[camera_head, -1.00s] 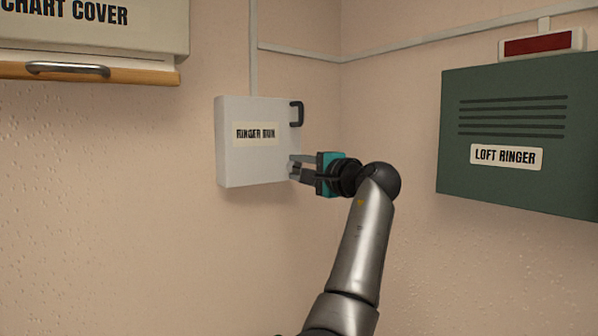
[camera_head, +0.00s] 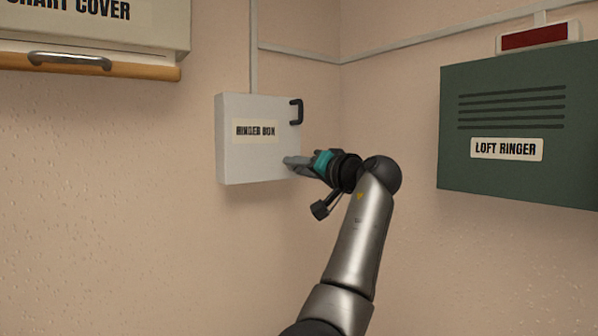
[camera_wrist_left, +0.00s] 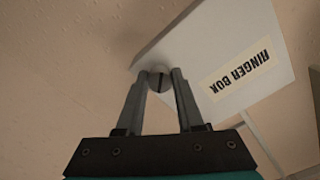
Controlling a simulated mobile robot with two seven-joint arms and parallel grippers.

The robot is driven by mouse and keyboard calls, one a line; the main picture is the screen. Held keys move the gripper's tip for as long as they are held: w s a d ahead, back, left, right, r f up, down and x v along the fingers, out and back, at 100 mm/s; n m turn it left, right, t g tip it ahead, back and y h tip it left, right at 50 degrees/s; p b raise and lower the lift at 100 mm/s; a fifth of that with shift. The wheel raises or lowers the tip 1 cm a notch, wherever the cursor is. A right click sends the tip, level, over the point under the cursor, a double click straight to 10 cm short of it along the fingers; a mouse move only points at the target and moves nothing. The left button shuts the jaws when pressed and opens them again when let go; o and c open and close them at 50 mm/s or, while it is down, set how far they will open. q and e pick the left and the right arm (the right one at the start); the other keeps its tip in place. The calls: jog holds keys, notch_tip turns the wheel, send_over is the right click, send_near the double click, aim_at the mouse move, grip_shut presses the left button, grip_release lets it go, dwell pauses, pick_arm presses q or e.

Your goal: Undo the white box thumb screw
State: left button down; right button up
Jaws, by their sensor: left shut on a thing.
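The white box (camera_head: 250,163), labelled RINGER BOX, is fixed to the wall with its door shut and a black handle (camera_head: 296,112) at its upper right. My left gripper (camera_head: 289,161) is at the box's lower right front. In the left wrist view the box (camera_wrist_left: 225,45) appears turned round. There my left gripper (camera_wrist_left: 160,76) has its two fingers closed on the sides of a round grey thumb screw (camera_wrist_left: 160,80) with a dark slot across its head. The screw is hidden by the fingers in the head view. My right gripper is not in view.
A green LOFT RINGER box (camera_head: 520,185) with a red-fronted unit (camera_head: 537,37) above it is on the right wall. A chart cover cabinet (camera_head: 150,30) with a wooden edge is at the upper left. The wall below the white box is clear.

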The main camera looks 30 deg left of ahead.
pick_arm(q)
jog(key=n+b, duration=0.1)
jog(key=n, duration=1)
jog(key=shift+w+f+b, duration=0.1)
jog(key=shift+b, duration=0.3)
jog(key=c, duration=0.5)
grip_release()
jog(key=shift+c, duration=0.2)
jog(key=b+v, duration=0.4)
jog(key=v, duration=1.1)
jog(key=shift+d, duration=0.15)
